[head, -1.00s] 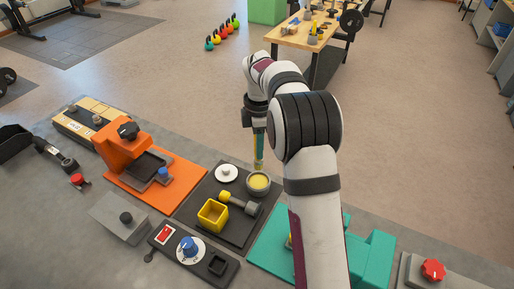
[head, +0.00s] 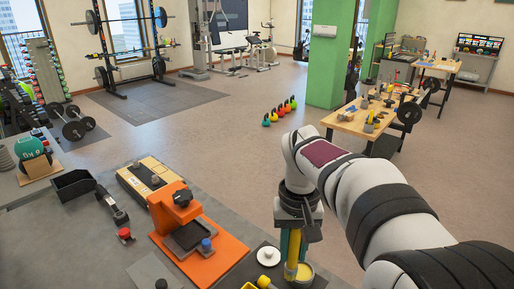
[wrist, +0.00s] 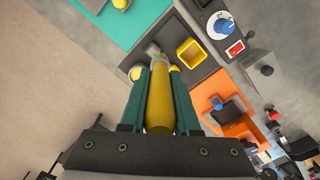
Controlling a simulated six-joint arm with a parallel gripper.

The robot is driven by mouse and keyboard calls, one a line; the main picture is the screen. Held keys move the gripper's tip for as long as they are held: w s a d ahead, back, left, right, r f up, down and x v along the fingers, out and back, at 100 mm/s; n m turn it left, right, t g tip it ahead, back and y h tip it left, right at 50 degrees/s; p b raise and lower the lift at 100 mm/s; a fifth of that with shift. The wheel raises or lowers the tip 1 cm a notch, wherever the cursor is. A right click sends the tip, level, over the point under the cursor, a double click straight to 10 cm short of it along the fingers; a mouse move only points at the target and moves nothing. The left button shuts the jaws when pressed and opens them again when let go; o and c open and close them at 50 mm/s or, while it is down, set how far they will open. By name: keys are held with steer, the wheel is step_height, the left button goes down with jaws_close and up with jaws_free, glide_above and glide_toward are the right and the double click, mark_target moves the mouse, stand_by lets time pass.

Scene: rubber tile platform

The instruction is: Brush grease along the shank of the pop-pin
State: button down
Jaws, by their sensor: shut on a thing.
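My gripper (head: 293,248) points down at the lower middle of the head view, its teal fingers shut on a yellow-handled brush (wrist: 158,105). The brush's lower end overlaps the left side of the grease bowl (head: 306,272) in the head view. I cannot tell whether the bristles touch anything. The pop-pin is mostly cut off in the head view; its yellow knob (head: 264,282) shows at the bottom edge. In the wrist view its grey end (wrist: 152,48) shows beyond the brush, which hides the middle of the pin.
A black tray (wrist: 200,75) carries a yellow open box (wrist: 190,52). A white disc (head: 268,256) lies left of the bowl. An orange fixture (head: 172,210) stands to the left. A teal fixture (wrist: 98,18) is at the wrist view's upper left.

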steer(key=w+f+m, duration=0.2)
steer(key=w+f, duration=0.4)
steer(key=f, duration=0.3)
steer(key=shift+a+m, duration=0.3)
steer(key=shift+a, duration=0.15)
steer(key=shift+f, duration=2.75)
steer(key=shift+f, duration=0.7)
steer(key=shift+w+a, duration=0.7)
steer(key=shift+a, duration=0.05)
steer(key=shift+d, duration=0.1)
